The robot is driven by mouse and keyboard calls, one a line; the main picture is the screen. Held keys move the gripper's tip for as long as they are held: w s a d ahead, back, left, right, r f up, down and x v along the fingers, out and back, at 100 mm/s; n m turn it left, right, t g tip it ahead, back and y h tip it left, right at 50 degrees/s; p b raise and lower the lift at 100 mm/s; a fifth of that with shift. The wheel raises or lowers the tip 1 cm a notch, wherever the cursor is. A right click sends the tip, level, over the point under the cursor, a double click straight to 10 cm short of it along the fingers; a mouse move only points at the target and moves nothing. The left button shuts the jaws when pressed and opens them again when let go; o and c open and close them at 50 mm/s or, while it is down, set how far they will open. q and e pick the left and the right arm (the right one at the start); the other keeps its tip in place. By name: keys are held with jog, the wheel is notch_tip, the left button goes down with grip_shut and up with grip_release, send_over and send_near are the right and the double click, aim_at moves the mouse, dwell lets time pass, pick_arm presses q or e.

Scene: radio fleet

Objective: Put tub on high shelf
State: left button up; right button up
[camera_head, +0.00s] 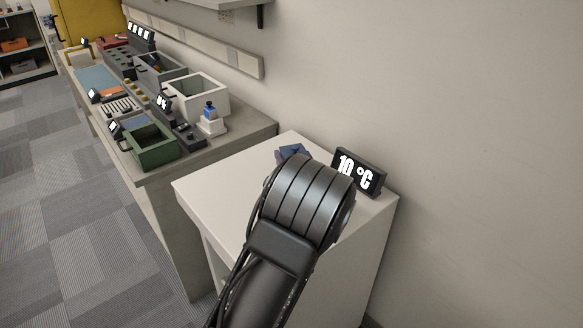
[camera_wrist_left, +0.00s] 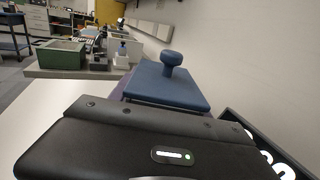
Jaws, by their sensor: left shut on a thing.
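The tub (camera_wrist_left: 165,85) has a flat blue lid with a round blue knob and a purple body. It sits just beyond the black housing of my left gripper (camera_wrist_left: 150,128) in the left wrist view. In the head view only a blue and purple corner of the tub (camera_head: 293,152) shows past my arm, over the white cabinet top (camera_head: 220,183). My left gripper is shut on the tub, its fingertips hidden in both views. A pale wall shelf (camera_head: 228,3) with a dark bracket is partly cut off at the top. My right gripper is not in view.
A black display reading 10 °C (camera_head: 358,172) stands on the cabinet close to the wall, right of the tub. A grey bench (camera_head: 240,128) to the left holds a green bin (camera_head: 152,146), a white bin (camera_head: 198,97) and several devices.

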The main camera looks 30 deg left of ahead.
pick_arm(q)
notch_tip(320, 180, down, 4)
jog(key=shift+r, duration=0.2)
jog(key=shift+f, duration=0.15)
jog(key=o, duration=1.6)
jog(key=shift+c, duration=0.2)
